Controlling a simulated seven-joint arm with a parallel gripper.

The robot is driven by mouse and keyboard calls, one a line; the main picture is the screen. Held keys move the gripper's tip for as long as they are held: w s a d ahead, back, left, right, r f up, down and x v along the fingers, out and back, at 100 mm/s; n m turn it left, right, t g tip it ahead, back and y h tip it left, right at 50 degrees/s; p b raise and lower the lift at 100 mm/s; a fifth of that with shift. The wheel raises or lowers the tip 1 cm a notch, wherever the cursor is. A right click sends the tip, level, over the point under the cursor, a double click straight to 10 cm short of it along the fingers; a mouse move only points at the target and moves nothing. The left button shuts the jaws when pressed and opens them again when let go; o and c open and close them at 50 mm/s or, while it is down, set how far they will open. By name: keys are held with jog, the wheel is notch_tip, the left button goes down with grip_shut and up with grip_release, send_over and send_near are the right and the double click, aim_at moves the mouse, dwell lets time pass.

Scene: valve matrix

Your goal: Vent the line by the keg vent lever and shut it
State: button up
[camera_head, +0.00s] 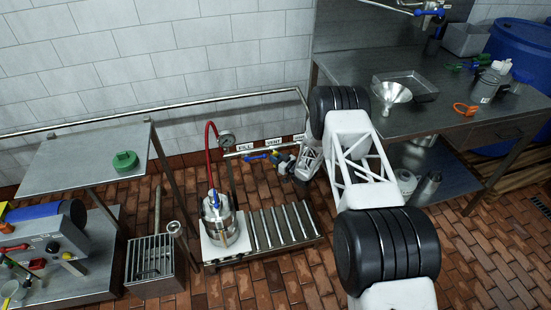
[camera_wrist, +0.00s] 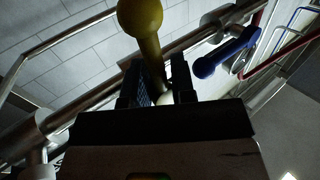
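A yellow lever with a ball knob (camera_wrist: 140,14) stands close in front of my gripper (camera_wrist: 161,80) in the wrist view. Its stem runs down between my two fingers. The fingers are a little apart; I cannot tell whether they press on the stem. A blue lever (camera_wrist: 222,58) is to the right in the wrist view. In the head view the blue lever (camera_head: 258,156) is below the FILL and VENT labels (camera_head: 273,142). My gripper (camera_head: 287,165) is beside the VENT label's right end and partly hides the pipework. The keg (camera_head: 219,218) stands left of it.
A roller conveyor (camera_head: 283,228) lies beside the keg. A steel bench (camera_head: 440,110) with a funnel (camera_head: 391,93) stands right. A steel shelf (camera_head: 85,160) stands left.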

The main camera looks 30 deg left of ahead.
jog(key=shift+c, duration=0.5)
grip_shut()
jog(key=shift+d, duration=0.1)
jog(key=n, duration=0.1)
jog(key=n+h, duration=0.2)
jog(key=shift+w+d+r, duration=0.1)
jog(key=shift+w+d, duration=0.1)
jog(key=shift+w, duration=0.05)
jog(key=shift+w+d+r+n+t+h, duration=0.15)
jog(key=shift+r+n+t+h, duration=0.15)
jog(key=shift+n+t+h, duration=0.7)
jog(key=shift+w+d+r+n+t+h, duration=0.2)
jog(key=shift+r+n+t+h, duration=0.2)
jog(key=shift+n+h, duration=1.15)
jog(key=shift+w+d+r+n+t+h, duration=0.2)
jog(key=shift+n+t+h, duration=0.5)
jog(key=shift+n+h, duration=0.6)
jog(key=shift+r+n, duration=0.1)
jog(key=shift+n, duration=0.15)
